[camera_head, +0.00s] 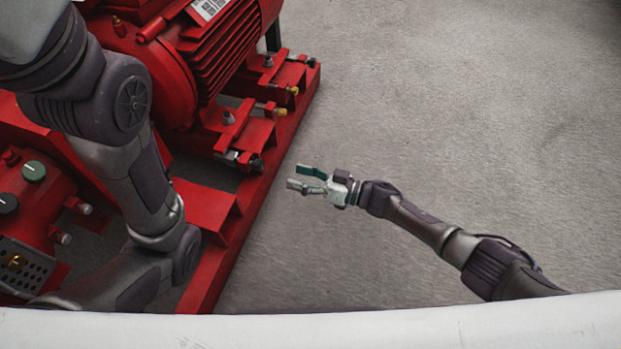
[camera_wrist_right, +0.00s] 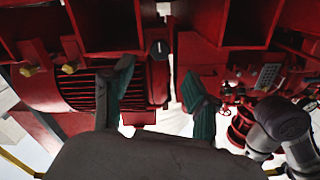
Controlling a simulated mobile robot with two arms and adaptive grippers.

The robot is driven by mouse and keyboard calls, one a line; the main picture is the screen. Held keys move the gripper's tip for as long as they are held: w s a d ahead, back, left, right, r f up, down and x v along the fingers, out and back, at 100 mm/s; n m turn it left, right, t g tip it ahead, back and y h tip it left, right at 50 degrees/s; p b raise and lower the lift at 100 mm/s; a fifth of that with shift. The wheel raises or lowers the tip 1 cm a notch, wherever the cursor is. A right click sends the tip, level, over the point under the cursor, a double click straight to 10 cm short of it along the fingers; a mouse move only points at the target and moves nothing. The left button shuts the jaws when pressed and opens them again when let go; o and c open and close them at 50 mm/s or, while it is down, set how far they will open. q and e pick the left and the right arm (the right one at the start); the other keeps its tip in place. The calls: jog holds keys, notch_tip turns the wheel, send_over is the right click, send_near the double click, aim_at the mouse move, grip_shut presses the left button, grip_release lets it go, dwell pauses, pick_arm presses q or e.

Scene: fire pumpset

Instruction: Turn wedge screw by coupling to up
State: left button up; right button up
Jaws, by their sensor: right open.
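A dark-tipped screw (camera_head: 257,165) sticks out from the red frame by the motor's near foot, on the coupling side. In the right wrist view a dark round knob with a white mark (camera_wrist_right: 160,49) shows between the fingertips, farther off; I cannot tell for sure that it is the same screw. My right gripper (camera_head: 297,177) is open and empty, to the right of the frame and apart from the screw. Its two green-padded fingers also show in the right wrist view (camera_wrist_right: 157,72). My left arm crosses the left side of the head view; its gripper is not visible.
The red finned motor (camera_head: 225,45) stands on a red base frame (camera_head: 265,195). Two brass-tipped screws (camera_head: 293,90) (camera_head: 281,112) stick out farther along. Grey floor (camera_head: 450,110) at right is clear.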

jog(key=shift+v, duration=1.45)
